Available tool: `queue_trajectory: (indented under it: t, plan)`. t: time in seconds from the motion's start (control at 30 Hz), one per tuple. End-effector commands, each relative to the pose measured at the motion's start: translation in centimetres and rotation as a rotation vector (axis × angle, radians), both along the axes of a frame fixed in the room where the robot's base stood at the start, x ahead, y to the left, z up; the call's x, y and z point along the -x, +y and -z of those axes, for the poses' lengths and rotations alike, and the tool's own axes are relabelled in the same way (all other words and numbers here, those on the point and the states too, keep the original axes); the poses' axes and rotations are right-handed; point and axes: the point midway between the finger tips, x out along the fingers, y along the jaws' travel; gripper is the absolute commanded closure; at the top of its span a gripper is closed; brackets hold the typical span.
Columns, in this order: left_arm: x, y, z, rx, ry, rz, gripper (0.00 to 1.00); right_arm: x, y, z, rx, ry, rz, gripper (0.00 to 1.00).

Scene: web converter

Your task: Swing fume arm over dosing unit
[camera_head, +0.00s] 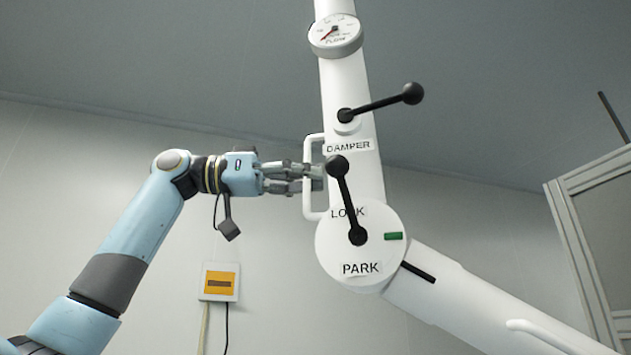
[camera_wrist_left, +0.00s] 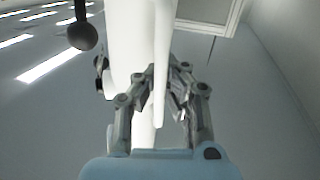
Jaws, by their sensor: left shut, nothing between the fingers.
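The white fume arm (camera_head: 345,82) has an upright tube, a round joint (camera_head: 337,240) marked LOCK and PARK, and a lower tube (camera_head: 440,293) sloping down to the right. A white side handle (camera_head: 308,200) sits on the upright tube; it also shows in the wrist view (camera_wrist_left: 161,60). My left gripper (camera_head: 305,178) is shut at this handle, its fingers overlapping the bar in the picture; whether they touch it is unclear. Its fingers (camera_wrist_left: 163,82) show beside the bar in the wrist view. My right gripper is out of view. I cannot identify a dosing unit.
A black lock lever (camera_head: 345,190) points up from the joint, close to my left fingers. The damper lever (camera_head: 385,101) points right, below a round gauge (camera_head: 336,35). A wall box (camera_head: 219,282) hangs at lower left; a framed panel (camera_head: 580,230) stands at right.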

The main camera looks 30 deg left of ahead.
Motion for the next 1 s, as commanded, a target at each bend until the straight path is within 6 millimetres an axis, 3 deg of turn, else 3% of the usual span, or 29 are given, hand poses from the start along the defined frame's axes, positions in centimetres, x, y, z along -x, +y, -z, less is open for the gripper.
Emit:
queue_trajectory:
  t: [0.43, 0.7, 1.0]
  plan:
    - [4.3, 0.5, 0.4, -0.012, -0.001, -0.281, 1.00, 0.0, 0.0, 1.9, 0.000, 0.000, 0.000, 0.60]
    - [6.5, 0.2, 0.4, -0.011, 0.003, -0.273, 1.00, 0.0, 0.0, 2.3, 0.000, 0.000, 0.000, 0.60]
    - [7.5, 0.0, 0.3, -0.010, 0.003, -0.271, 1.00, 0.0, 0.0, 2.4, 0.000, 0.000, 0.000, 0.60]
